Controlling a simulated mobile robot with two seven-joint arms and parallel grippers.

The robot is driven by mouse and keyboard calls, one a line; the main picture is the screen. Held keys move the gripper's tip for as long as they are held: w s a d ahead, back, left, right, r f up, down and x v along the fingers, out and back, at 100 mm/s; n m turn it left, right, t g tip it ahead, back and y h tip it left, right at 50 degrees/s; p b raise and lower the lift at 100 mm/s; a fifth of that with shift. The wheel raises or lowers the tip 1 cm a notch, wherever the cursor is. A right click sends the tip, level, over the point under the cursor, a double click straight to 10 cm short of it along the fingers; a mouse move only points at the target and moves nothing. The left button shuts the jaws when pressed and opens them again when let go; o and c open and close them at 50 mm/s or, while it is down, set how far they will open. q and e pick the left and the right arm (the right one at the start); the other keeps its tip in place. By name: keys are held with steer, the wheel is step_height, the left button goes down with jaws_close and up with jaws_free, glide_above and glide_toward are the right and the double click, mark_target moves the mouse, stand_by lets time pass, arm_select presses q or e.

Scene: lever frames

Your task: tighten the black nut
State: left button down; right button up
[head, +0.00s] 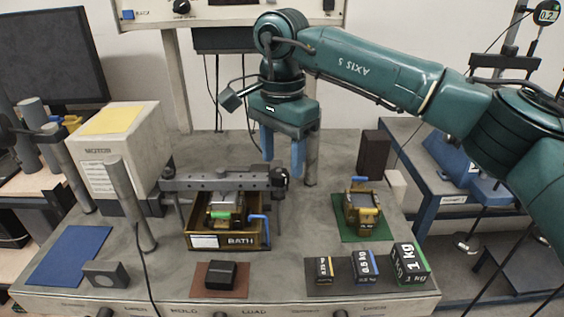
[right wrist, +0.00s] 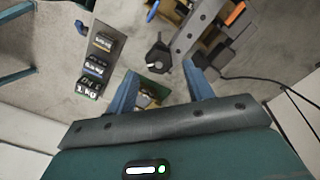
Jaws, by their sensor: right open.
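A grey lever bar (head: 222,181) runs level above the bench, and it also shows in the right wrist view (right wrist: 196,28). At its right end is a small black knob-like part (head: 280,178), which looks like the black nut; the right wrist view shows it too (right wrist: 157,58). My right gripper (head: 282,156) is open and empty, pointing down with its blue fingers apart. In the right wrist view the black part appears between and just beyond the fingertips (right wrist: 160,68). I cannot tell the exact height gap. My left gripper is not in view.
A brass tray marked BATH (head: 236,241) stands below the lever. A green mat (head: 358,230) carries a small brass device. Black weights, including the 1 kg one (head: 409,263), stand front right. A black block (head: 220,275) sits on a brown mat. A white motor box (head: 122,155) stands left.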

steer(key=shift+f, duration=1.15)
steer(key=shift+c, duration=0.5)
steer(key=c, duration=0.9)
